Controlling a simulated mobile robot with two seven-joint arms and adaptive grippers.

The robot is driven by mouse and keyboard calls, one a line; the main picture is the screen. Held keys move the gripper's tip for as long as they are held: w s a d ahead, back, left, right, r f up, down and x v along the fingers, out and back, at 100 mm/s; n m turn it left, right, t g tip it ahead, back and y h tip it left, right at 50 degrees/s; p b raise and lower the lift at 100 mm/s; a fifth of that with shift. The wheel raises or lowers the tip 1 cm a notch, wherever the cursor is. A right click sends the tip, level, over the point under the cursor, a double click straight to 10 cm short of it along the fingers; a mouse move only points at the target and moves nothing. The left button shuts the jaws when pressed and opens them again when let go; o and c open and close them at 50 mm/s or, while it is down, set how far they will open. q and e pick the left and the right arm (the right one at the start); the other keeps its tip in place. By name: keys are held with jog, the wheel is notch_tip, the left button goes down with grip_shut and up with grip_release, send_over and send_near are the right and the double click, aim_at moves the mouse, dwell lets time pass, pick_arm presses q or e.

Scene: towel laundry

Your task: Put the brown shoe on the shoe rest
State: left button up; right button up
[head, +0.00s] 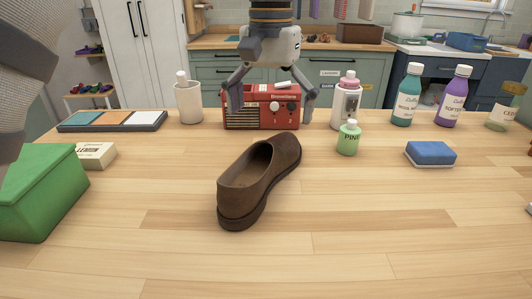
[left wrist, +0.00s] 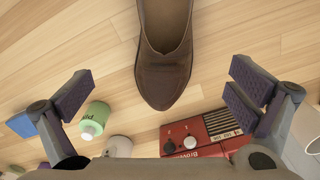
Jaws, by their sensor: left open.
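The brown shoe (head: 257,181) lies upright on the wooden table, in the middle of the head view. Its heel points to the front left and its toe to the back right. My left gripper (head: 271,104) hangs open and empty beyond the shoe, in front of or around the red box as pictured. In the left wrist view the toe of the shoe (left wrist: 166,75) shows between my spread fingers (left wrist: 163,92), apart from both. I cannot make out a shoe rest for certain. My right gripper is not in view.
A red box with knobs (head: 240,114) stands behind the shoe. A green bottle (head: 349,138) and a blue sponge (head: 431,153) are to the right. A green box (head: 42,192) and a pale block (head: 95,156) are at left. The table's front is clear.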

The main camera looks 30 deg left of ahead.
pick_arm(q)
jog(key=f, duration=0.6)
jog(key=s+f, duration=0.1)
jog(key=f, duration=0.3)
jog(key=shift+a, duration=0.25)
jog(key=shift+f, duration=0.1)
jog(key=c, duration=1.9)
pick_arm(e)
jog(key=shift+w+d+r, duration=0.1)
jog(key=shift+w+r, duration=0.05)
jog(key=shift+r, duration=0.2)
